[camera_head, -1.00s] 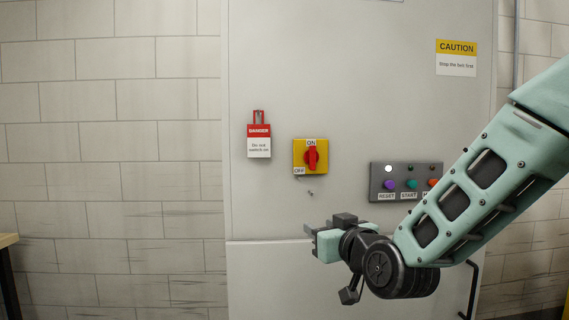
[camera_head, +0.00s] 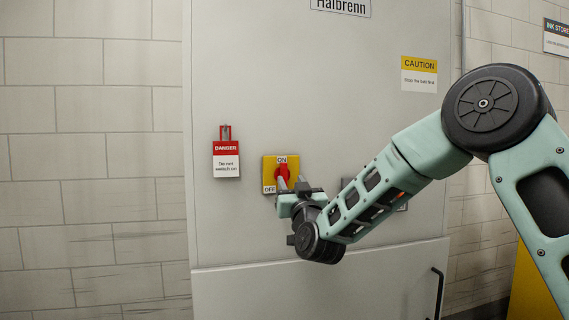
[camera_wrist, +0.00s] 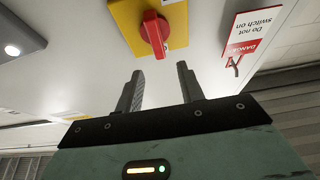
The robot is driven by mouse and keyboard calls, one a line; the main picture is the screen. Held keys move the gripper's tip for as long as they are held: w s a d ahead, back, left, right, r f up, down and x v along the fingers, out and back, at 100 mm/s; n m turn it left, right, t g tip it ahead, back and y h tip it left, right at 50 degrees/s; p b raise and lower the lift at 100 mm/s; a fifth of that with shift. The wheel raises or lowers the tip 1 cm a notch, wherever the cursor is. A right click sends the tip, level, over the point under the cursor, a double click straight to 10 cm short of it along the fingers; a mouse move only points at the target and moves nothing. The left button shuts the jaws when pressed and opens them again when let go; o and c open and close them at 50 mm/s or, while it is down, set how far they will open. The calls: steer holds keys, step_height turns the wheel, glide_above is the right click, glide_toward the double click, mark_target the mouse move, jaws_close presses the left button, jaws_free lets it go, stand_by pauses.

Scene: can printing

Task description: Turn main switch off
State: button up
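The main switch is a red knob (camera_head: 282,173) on a yellow plate (camera_head: 268,163) with an ON label at the top and an OFF label at the lower left. The knob's handle looks near upright, towards ON. My gripper (camera_head: 291,187) is just in front of the switch and hides the plate's lower right part. In the wrist view the red knob (camera_wrist: 155,33) lies beyond my gripper's two fingers (camera_wrist: 157,85), which are apart with nothing between them. The fingers appear short of the knob; the exact gap cannot be told.
A red and white danger tag (camera_head: 226,158) hangs left of the switch; it also shows in the wrist view (camera_wrist: 252,30). A caution sign (camera_head: 419,74) is on the cabinet (camera_head: 320,60). My arm mostly hides the button panel. A black door handle (camera_head: 437,292) is at lower right.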

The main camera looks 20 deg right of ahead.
mark_target(285, 168)
steer(key=p+x, duration=0.2)
steer(key=x, duration=0.6)
jaws_close()
